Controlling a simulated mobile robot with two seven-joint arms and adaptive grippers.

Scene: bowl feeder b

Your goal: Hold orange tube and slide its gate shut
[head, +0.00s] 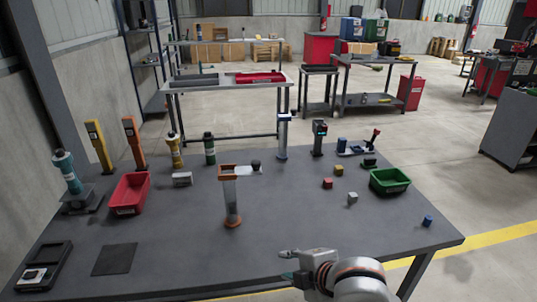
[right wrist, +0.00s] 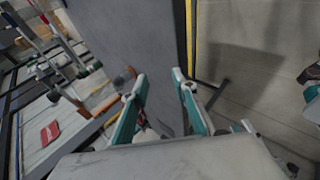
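The orange tube (head: 231,202) stands upright near the middle of the table, clear-walled with an orange top and base. Its pale gate (head: 247,170) with a dark knob (head: 255,165) sticks out to the right at the top. My right gripper (head: 287,265) is over the table's front edge, in front and to the right of the tube, apart from it. In the right wrist view its two teal fingers (right wrist: 163,88) are spread with nothing between them. Orange parts (right wrist: 124,77) beyond the left finger look like the tube, partly hidden. My left gripper is not in view.
A red bin (head: 119,206) and a grey block (head: 183,180) lie left of the tube. A blue-topped clear tube (head: 282,147) stands behind it. Small blocks and a green bin (head: 377,187) lie to the right. The table front (head: 190,255) is largely clear.

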